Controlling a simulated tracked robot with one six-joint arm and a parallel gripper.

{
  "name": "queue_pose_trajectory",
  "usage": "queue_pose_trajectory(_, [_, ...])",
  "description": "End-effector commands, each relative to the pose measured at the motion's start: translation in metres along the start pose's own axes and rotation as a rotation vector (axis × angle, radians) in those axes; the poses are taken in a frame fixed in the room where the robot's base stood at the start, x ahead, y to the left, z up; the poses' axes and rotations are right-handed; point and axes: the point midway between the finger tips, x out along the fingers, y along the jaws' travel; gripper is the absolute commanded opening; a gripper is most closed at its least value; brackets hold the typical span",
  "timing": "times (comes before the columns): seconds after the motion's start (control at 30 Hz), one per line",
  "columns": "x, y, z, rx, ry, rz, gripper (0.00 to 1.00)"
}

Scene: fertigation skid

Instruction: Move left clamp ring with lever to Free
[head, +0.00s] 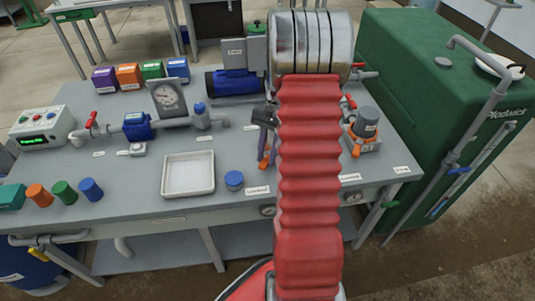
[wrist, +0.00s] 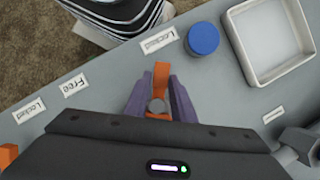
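The left clamp ring's orange lever (wrist: 161,75) points toward a Locked label (wrist: 160,40) in the wrist view. The lever (head: 262,153) also shows left of my red arm in the head view. My gripper (wrist: 159,92) has its purple fingers on either side of the lever, around a grey round knob (wrist: 157,105). Whether the fingers press on it or leave a small gap is not clear. The ring itself is hidden under my gripper and arm. A Free label (wrist: 75,85) and another Locked label (wrist: 28,110) lie to the left in the wrist view.
Right of my arm is a second clamp with an orange lever (head: 356,150) and a grey-topped unit (head: 366,122). A blue cap (head: 234,180) and a white tray (head: 188,190) stand to the left. A green tank (head: 420,90) stands right of the bench.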

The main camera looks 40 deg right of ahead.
Motion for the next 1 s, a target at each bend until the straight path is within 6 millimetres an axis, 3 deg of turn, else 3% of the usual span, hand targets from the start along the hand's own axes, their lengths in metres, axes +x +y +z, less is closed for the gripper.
queue_pose_trajectory(0.3, [-0.0002, 0.0002, -0.0002, 0.0, 0.0, 0.0, 0.0])
queue_pose_trajectory(1.0, [0.0002, -0.0005, 0.001, -0.021, 0.002, 0.009, 0.0])
